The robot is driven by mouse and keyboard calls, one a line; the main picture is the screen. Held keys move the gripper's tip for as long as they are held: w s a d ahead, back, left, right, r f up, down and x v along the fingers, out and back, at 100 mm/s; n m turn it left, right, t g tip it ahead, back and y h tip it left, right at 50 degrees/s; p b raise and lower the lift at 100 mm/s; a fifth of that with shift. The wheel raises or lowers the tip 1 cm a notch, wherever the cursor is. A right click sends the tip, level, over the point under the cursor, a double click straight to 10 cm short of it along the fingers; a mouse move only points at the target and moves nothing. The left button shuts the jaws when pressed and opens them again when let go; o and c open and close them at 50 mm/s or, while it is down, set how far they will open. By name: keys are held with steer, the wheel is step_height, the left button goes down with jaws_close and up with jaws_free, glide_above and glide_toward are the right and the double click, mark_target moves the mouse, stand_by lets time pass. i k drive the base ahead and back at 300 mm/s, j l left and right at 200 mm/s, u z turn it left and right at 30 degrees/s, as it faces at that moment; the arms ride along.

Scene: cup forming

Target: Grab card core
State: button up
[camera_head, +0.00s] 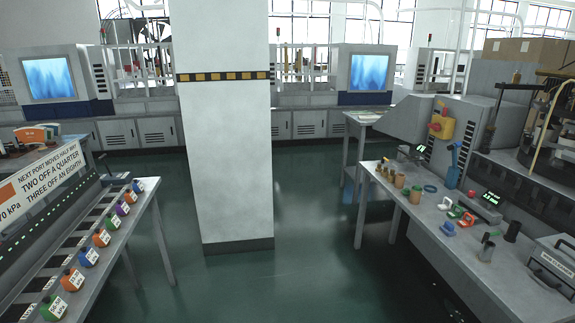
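The card core cannot be picked out for certain. My gripper and arm are not in view.
A white pillar (225,150) stands mid-floor. A left bench (130,230) bears coloured numbered blocks. The green floor (310,270) between is clear.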

mark_target(400, 181)
steer(key=i+z, duration=0.1)
steer(key=i, duration=0.5)
steer(key=i+j+z, duration=0.1)
steer(key=i, duration=0.5)
steer(key=i+j+z, duration=0.1)
steer(key=i, duration=0.55)
steer(key=i+j+z, duration=0.35)
steer(key=i, duration=0.15)
steer(key=i+j+z, duration=0.25)
steer(key=i+z, duration=0.15)
steer(key=i, duration=0.5)
